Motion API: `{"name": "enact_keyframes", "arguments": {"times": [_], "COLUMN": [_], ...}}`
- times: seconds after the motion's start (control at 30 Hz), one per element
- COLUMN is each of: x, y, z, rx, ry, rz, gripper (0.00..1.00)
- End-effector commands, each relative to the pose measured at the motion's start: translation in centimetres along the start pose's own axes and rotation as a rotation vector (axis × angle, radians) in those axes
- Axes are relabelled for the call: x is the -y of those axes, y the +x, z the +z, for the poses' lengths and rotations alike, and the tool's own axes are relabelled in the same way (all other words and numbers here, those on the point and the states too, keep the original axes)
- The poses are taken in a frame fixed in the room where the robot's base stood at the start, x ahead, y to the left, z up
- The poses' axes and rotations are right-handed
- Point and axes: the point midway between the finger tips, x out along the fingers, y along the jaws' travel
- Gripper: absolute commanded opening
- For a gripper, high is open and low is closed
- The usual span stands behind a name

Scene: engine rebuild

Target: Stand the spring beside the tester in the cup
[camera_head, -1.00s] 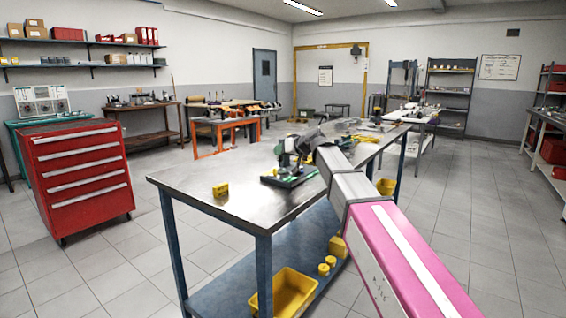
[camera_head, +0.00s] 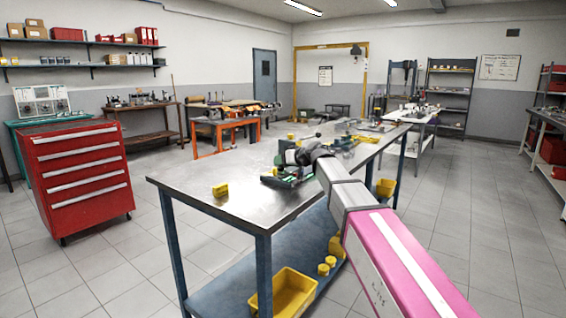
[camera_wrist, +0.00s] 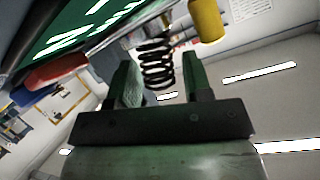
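The spring is a dark coil (camera_wrist: 157,62) seen in the wrist view between the two green fingers of my gripper (camera_wrist: 161,75). It sits closer to the left finger, with a narrow gap on the right side. The fingers look open around it; whether either finger touches it is unclear. In the head view my gripper (camera_head: 291,156) is over the bench, just above the green base (camera_head: 290,180). The tester and the spring are too small to make out there. I cannot identify the cup for certain.
A yellow cylinder (camera_wrist: 207,20) and a red rounded part (camera_wrist: 55,71) are close to the fingers in the wrist view. A yellow block (camera_head: 220,189) lies on the metal bench (camera_head: 190,178). The bench's near left end is otherwise clear. A red drawer cabinet (camera_head: 80,180) stands left.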

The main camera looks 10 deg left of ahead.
Motion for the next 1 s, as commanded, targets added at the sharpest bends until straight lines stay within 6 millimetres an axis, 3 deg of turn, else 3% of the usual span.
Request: {"name": "enact_keyframes", "arguments": {"times": [0.33, 0.43, 0.8, 1.0], "x": [0.0, 0.0, -0.5, -0.5], "y": [0.0, -0.8, -7.5, -10.0], "z": [0.1, 0.1, 0.2, 0.2], "rx": [0.000, -0.001, -0.002, -0.001], "ry": [0.000, 0.000, 0.000, 0.000], "rz": [0.000, 0.001, 0.002, 0.001], "gripper": [0.56, 0.56, 0.56, 0.56]}}
